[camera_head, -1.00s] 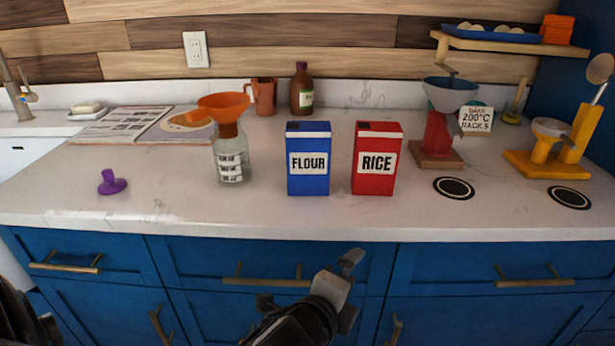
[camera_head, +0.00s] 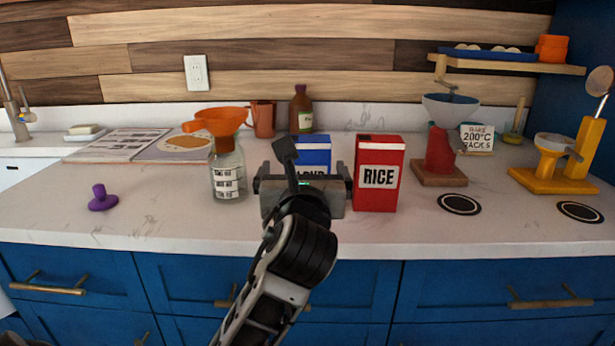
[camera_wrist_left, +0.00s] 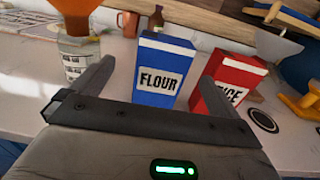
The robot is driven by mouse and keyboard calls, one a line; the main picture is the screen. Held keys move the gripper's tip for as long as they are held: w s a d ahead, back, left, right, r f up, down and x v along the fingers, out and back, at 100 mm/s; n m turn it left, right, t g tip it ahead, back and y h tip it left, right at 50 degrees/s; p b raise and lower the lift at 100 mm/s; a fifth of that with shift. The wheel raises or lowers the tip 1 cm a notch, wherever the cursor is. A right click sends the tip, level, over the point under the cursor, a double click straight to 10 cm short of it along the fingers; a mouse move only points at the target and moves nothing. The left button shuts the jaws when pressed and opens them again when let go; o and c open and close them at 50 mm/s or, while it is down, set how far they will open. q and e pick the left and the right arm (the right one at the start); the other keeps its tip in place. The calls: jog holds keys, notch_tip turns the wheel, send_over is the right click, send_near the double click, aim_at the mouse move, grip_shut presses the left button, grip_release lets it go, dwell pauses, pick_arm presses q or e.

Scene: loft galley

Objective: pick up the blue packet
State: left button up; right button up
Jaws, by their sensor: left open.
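The blue packet (camera_head: 315,148), labelled FLOUR, stands upright on the white counter. In the head view my left gripper (camera_head: 303,172) hides its lower part. In the left wrist view the whole label of the blue packet (camera_wrist_left: 160,72) shows, ahead of my left gripper (camera_wrist_left: 158,85). The gripper is open and its two fingers are spread wide, with the packet's front face between them in that picture. Nothing is held. I cannot tell whether any finger touches the packet. My right gripper is not in view.
A red RICE packet (camera_head: 377,175) stands close on the right. A glass jar (camera_head: 227,178) with an orange funnel (camera_head: 217,122) stands on the left. A brown bottle (camera_head: 301,110) and a copper mug (camera_head: 263,120) stand behind. A purple stopper (camera_head: 102,198) lies farther left.

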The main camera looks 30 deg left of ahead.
aim_at(307, 157)
pick_arm(q)
jog(key=x, duration=0.3)
jog(key=shift+w+a, duration=0.1)
jog(key=shift+w, duration=0.15)
jog(key=shift+d+b+x, duration=0.15)
jog(key=shift+b+x, duration=0.05)
jog(key=shift+x, duration=1.15)
jog(key=shift+d+b+x, duration=0.15)
jog(key=shift+b+x, duration=0.05)
jog(key=shift+x, duration=1.15)
jog(key=shift+w+f, duration=0.1)
jog(key=shift+w, duration=0.05)
jog(key=c, duration=1.1)
jog(key=shift+c, duration=0.2)
